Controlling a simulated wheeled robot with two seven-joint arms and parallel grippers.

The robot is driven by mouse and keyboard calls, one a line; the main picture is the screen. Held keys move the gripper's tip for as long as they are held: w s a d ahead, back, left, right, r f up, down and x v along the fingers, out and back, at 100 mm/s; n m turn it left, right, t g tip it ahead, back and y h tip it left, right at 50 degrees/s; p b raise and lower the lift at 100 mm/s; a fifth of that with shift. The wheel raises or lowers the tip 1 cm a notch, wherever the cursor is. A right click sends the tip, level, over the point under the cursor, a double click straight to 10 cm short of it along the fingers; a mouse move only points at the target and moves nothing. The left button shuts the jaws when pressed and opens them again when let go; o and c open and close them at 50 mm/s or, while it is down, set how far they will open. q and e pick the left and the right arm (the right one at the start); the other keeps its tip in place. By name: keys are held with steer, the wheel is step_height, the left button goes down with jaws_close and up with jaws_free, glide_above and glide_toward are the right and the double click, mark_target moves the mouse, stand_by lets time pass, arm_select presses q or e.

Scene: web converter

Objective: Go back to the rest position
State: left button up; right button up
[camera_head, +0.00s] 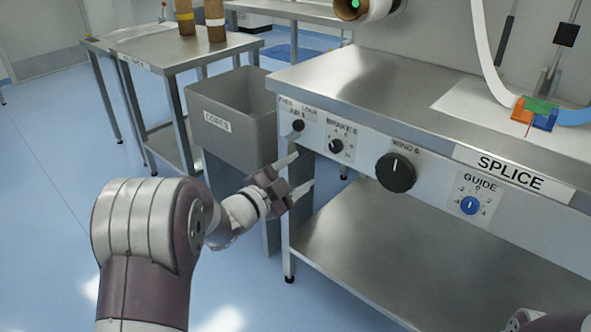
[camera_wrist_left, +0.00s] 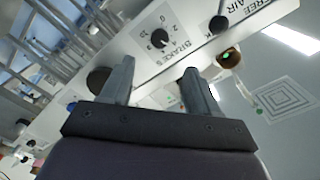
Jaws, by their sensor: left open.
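My left gripper (camera_head: 297,174) is open and empty in front of the left end of the machine's panel, below the AIR knob (camera_head: 298,125) and to the left of the large black WIND knob (camera_head: 396,172). Its two fingers also show apart in the left wrist view (camera_wrist_left: 160,88), with nothing between them. The BRAKE knob (camera_head: 336,146) sits up and to the right of the gripper; it also shows beyond the fingers in the left wrist view (camera_wrist_left: 160,38). Only a small part of my right arm shows at the bottom right corner of the head view; its gripper is out of sight.
A grey CORES bin (camera_head: 232,117) stands left of the machine bench (camera_head: 340,85). A steel table (camera_head: 150,52) with brown cores (camera_head: 215,20) is behind it. A blue GUIDE knob (camera_head: 470,205) is at the right. A lower steel shelf (camera_head: 370,250) lies under the panel. The left floor is clear.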

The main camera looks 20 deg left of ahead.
stand_by(0.4)
arm_select(q)
steer(key=s+a+f+n+g+y, duration=0.3)
steer(key=s+f+n+g+y, duration=0.15)
steer(key=f, duration=0.25)
steer(key=s+a+f+n+g+y, duration=0.3)
steer(key=s+f+n+g, duration=0.1)
steer(key=f+n, duration=0.25)
steer(key=s+d+f+n+g+h, duration=0.1)
steer(key=s+d+n+g, duration=0.1)
steer(key=s+d+g, duration=0.45)
steer(key=s+d+f+n+g, duration=0.1)
steer(key=s+d+f, duration=0.15)
steer(key=s, duration=0.65)
step_height(320, 180, up, 37)
steer(key=d+p, duration=0.1)
steer(key=p, duration=3.4)
steer(key=shift+w+d+m, duration=0.2)
steer(key=shift+d+m, duration=0.1)
